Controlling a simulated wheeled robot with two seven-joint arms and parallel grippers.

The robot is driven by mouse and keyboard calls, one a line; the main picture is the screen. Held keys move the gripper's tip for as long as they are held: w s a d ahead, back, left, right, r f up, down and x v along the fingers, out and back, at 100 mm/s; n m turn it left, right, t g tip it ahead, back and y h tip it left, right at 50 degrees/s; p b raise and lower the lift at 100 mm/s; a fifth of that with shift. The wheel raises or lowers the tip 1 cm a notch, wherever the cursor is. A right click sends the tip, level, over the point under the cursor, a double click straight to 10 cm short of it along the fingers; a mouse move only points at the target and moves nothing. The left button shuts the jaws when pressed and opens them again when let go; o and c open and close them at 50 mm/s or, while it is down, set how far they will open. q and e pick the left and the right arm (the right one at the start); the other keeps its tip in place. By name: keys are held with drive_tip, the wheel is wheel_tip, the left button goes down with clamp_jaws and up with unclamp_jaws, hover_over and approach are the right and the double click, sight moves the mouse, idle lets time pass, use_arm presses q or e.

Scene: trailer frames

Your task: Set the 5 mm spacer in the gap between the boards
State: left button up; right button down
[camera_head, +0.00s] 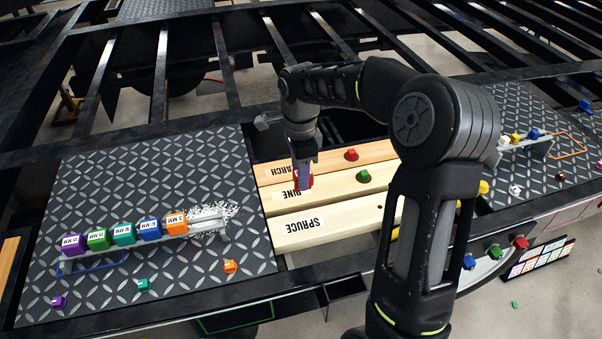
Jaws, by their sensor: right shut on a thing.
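Three pale boards lie side by side: the larch board (325,157), the pine board (335,182) and the spruce board (345,222), their labels upside down to me. My right gripper (304,176) points down over the larch and pine boards, shut on a red spacer (297,182) with a white face. The spacer is at the pine board's left part; I cannot tell whether it sits in a gap or above it, and its marking is unreadable. My left gripper is out of view.
A rack (205,222) on the left tread plate (150,180) holds several labelled, coloured blocks. Small loose pieces lie near it, including an orange one (230,267). A red piece (351,154) and a green piece (364,176) sit on the boards. My right arm hides their right part.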

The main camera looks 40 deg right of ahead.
drive_tip(key=shift+f, duration=0.1)
drive_tip(key=shift+f+b, duration=2.2)
drive_tip(key=shift+f, duration=0.6)
drive_tip(key=shift+f+b, duration=1.5)
drive_tip(key=shift+f, duration=0.45)
drive_tip(key=c, duration=0.9)
unclamp_jaws()
drive_tip(key=shift+o, duration=0.2)
